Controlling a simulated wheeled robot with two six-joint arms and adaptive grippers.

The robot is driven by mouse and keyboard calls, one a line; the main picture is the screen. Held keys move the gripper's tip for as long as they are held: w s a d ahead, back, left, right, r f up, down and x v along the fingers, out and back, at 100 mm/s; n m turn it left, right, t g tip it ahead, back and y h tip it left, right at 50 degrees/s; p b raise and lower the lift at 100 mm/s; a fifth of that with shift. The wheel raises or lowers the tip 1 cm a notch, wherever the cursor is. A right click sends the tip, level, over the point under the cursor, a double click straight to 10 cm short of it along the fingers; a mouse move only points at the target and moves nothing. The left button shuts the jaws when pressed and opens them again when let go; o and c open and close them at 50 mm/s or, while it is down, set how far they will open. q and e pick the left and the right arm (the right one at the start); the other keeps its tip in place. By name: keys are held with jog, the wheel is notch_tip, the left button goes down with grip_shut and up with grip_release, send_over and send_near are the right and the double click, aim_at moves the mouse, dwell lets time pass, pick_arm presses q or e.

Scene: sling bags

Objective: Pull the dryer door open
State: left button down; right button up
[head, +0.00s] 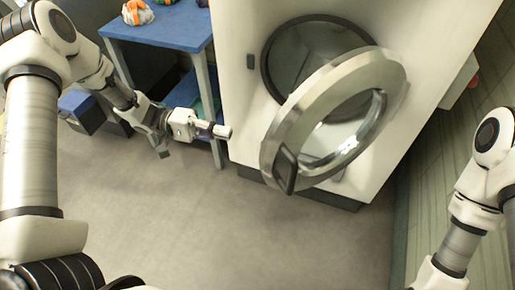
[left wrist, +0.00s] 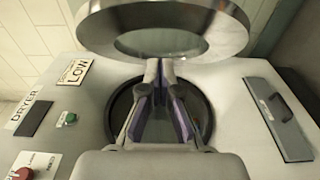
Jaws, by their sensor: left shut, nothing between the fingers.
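The white dryer (head: 235,75) stands at the centre right of the head view. Its round metal-rimmed door (head: 385,68) stands swung open, away from the dark drum opening (head: 290,55). A dark handle (head: 285,170) sits on the door's lower left rim. My left gripper (head: 228,132) is shut and empty, left of the door and apart from the handle. In the left wrist view, the shut fingers (left wrist: 159,70) show in front of the drum opening (left wrist: 122,105), with the door ring (left wrist: 100,30) beyond them. My right gripper is out of view.
A blue table (head: 165,32) with small bags (head: 137,12) stands left of the dryer. Grey floor (head: 170,220) in front is clear. A green button (left wrist: 70,118) and red knob (left wrist: 22,173) show on the dryer front.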

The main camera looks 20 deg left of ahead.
pick_arm(q)
jog(key=s+d+b, duration=0.1)
jog(key=s+d, duration=0.1)
jog(key=d, duration=0.8)
jog(key=shift+s, duration=0.1)
